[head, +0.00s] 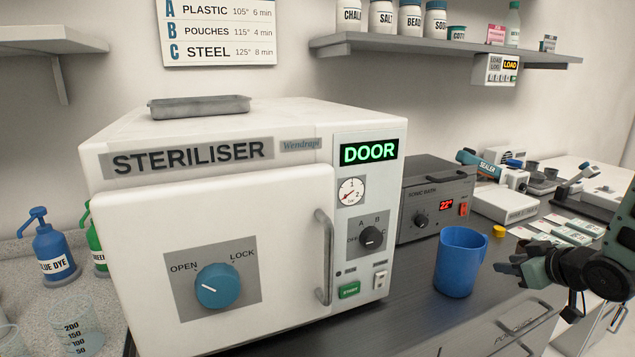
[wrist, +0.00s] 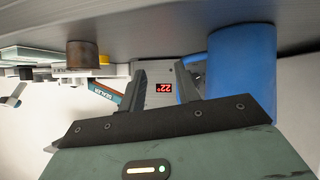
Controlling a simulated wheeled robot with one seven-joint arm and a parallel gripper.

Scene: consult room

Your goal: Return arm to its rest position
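My gripper (head: 508,268) is at the right in the head view, just right of a blue mug (head: 460,262) and apart from it. In the wrist view, which is upside down, the two dark fingers of my gripper (wrist: 161,76) stand apart with nothing between them. The blue mug (wrist: 240,70) shows close by at the right of that view. My arm enters from the right edge of the head view, over the counter.
The white steriliser (head: 210,250) has its door shut and a lit DOOR sign. A sonic bath (head: 437,200) reading 22° stands behind the mug. A brown cylinder (wrist: 90,55) and a yellow cap (head: 498,231) are near my gripper. A shelf (head: 450,50) hangs above.

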